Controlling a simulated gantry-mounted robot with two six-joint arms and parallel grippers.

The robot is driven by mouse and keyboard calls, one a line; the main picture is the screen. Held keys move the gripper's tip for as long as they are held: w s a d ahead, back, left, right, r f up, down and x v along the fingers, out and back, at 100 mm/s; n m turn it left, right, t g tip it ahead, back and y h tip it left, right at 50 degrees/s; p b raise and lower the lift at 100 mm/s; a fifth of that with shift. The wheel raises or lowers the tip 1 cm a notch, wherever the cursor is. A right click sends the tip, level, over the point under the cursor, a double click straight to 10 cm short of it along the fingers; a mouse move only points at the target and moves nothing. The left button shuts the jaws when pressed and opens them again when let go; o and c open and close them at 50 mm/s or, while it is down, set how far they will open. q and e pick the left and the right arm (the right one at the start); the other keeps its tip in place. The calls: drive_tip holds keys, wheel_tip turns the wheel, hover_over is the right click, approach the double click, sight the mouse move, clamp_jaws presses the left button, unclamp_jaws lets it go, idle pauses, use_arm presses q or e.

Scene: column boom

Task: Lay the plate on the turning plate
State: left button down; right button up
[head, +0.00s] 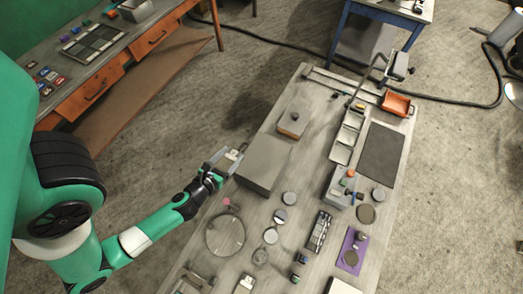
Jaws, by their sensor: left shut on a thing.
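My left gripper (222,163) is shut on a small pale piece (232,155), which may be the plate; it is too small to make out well. The gripper is beside the left end of a grey block (265,162) at the table's left edge. A large round grey disc (225,236), likely the turning plate, lies flat on the table, below the gripper in the picture. Its top looks bare. A small pink thing (227,202) shows by its upper rim. My right gripper is not in view.
Several small grey discs (271,236) lie right of the large disc. A dark slotted rack (320,231), a purple mat (352,250) and a grey box (340,186) stand farther right. White trays (347,137), a dark mat (381,154) and an orange bin (397,103) are toward the far end.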

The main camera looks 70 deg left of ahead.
use_arm(q)
drive_tip(key=w+a+f, duration=0.3)
drive_tip(key=w, duration=0.3)
drive_tip(key=b, duration=0.4)
hover_over(260, 152)
drive_tip(key=s, duration=0.1)
drive_tip(key=f, duration=0.5)
drive_tip(key=shift+s+d+f, duration=0.1)
drive_tip(key=shift+d+f, duration=0.05)
drive_tip(key=shift+d, duration=0.1)
drive_tip(key=f+b, duration=0.2)
drive_tip(key=w+f, duration=0.1)
drive_tip(key=shift+a+f+b, duration=0.25)
drive_tip(key=shift+f+b, duration=0.1)
drive_tip(key=shift+b, duration=0.05)
drive_tip(key=shift+f, duration=0.35)
drive_tip(key=shift+r, duration=0.2)
